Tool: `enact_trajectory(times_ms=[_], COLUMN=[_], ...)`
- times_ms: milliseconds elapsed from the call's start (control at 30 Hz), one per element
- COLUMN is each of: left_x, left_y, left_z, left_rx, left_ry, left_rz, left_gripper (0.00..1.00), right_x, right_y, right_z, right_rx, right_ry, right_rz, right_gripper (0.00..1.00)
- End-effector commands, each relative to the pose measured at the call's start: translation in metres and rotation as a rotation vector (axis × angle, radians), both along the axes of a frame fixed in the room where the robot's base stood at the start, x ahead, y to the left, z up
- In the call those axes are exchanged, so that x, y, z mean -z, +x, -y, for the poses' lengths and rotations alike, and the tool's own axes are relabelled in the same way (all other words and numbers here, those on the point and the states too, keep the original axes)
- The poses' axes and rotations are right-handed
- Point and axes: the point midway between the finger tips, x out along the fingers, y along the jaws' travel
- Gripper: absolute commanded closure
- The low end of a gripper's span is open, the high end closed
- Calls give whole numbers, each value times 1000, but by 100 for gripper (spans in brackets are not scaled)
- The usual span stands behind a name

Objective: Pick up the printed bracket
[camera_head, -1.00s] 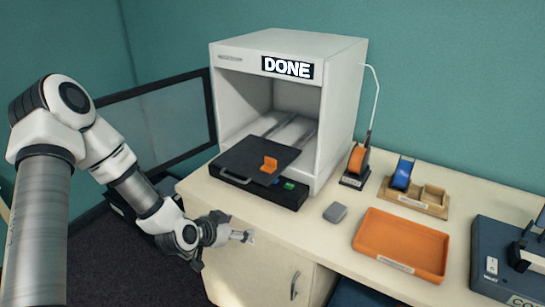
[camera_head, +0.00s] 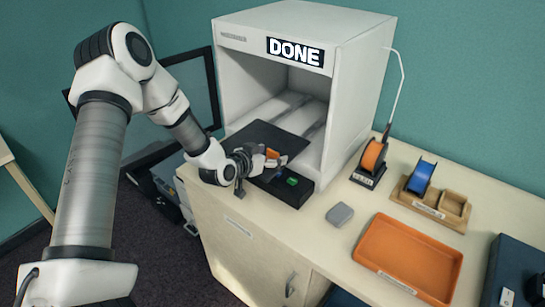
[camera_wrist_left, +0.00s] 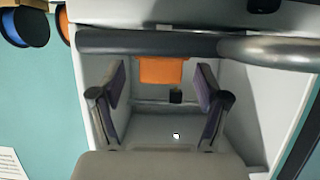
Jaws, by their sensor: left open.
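The orange printed bracket (camera_head: 272,153) stands on the dark build plate (camera_head: 262,135) at the front of the white printer. In the head view my left gripper (camera_head: 268,163) is right at the bracket and hides part of it. In the left wrist view the bracket (camera_wrist_left: 161,70) shows between the two spread fingers of the left gripper (camera_wrist_left: 160,82), with a gap on each side. The gripper is open and holds nothing. My right gripper is not in view.
The white printer (camera_head: 350,75) with a DONE sign rises behind and around the plate. An orange tray (camera_head: 365,245), a grey block (camera_head: 340,214), an orange spool (camera_head: 373,155) and a blue spool (camera_head: 420,176) stand to the right. The tabletop near the front edge is clear.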

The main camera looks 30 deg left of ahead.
Motion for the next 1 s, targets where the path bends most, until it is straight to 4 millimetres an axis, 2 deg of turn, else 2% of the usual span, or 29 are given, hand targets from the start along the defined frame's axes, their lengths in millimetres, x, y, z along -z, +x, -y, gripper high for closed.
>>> enact_trajectory(times_ms=[233,267,300,400,800,1000], left_x=[3,3,3,3,3,-9], left_y=[6,6,6,6,5,6], left_z=[1,1,1,1,1,0], left_rx=[0,0,0,0,0,-2], left_ry=[-2,-2,-2,-2,-3,-5], left_rz=[0,0,0,0,-4,1], left_gripper=[25,29,43,70,75,75], right_x=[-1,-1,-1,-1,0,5], right_y=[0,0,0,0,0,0], right_z=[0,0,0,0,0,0], right_rx=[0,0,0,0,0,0], right_ry=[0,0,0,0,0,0], right_rz=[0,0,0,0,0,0], right_gripper=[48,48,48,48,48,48])
